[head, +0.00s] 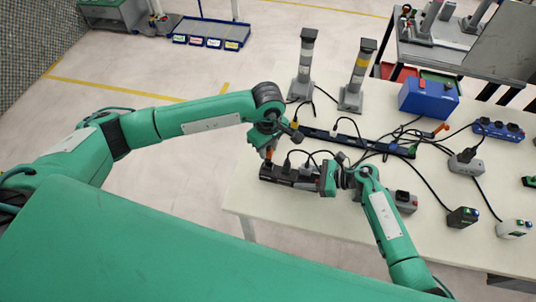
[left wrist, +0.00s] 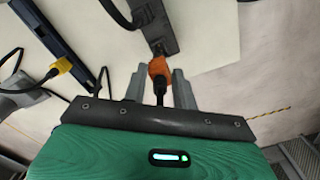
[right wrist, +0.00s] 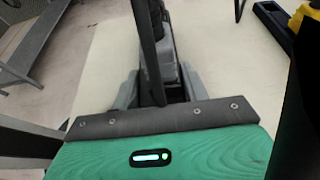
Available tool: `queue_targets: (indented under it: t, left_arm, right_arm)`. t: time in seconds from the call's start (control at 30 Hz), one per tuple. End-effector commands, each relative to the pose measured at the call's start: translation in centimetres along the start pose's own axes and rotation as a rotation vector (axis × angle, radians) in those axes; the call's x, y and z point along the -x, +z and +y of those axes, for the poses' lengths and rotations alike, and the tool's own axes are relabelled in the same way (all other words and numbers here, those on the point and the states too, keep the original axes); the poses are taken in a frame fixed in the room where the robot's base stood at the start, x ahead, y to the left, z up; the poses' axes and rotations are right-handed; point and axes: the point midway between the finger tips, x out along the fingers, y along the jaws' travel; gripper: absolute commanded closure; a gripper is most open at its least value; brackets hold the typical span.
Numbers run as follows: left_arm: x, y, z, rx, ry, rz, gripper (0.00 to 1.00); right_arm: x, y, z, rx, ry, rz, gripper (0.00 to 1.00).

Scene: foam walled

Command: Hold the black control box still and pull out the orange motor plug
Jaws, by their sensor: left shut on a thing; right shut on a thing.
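The black control box (head: 277,174) lies near the left front edge of the white table. The orange motor plug (head: 269,152) is at its left end, and in the left wrist view the plug (left wrist: 159,67) appears to meet the box's end (left wrist: 158,38); any gap is too small to tell. My left gripper (left wrist: 159,88) is shut on the plug, its black cable running back between the fingers. My right gripper (right wrist: 157,88) is shut on the other end of the box, which also shows in the right wrist view (right wrist: 160,62). The arm partly hides that end in the head view.
A long dark power strip (head: 350,141) with cables lies behind the box. Two stack lights (head: 303,68) and (head: 357,75) stand at the back, beside a blue case (head: 429,99). Grey and blue socket blocks (head: 466,164) and (head: 499,129) sit to the right.

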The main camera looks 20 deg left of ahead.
Motion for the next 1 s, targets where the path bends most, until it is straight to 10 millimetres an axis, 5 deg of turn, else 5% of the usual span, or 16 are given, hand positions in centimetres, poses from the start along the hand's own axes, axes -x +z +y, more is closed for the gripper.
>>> queue_targets:
  t: [0.3,0.6,0.63,0.73,1.0]
  left_arm:
    - [4.9,0.0,0.0,0.000,0.001,0.001,0.95]
    - [5.3,0.0,0.0,0.000,-0.001,0.000,0.95]
    - [5.3,0.0,0.0,0.000,-0.001,0.000,0.95]
    - [5.3,0.0,0.0,0.000,-0.001,0.000,0.95]
    - [5.3,0.0,0.0,0.000,-0.001,0.000,1.00]
  right_arm:
    - [0.0,0.0,0.0,0.000,0.000,0.000,0.83]
    - [0.0,0.0,0.0,0.000,0.000,0.000,0.83]
    - [0.0,0.0,0.0,0.000,0.000,0.000,0.53]
    - [0.0,0.0,0.0,0.000,0.000,0.000,0.33]
    - [0.0,0.0,0.0,0.000,0.000,0.000,0.29]
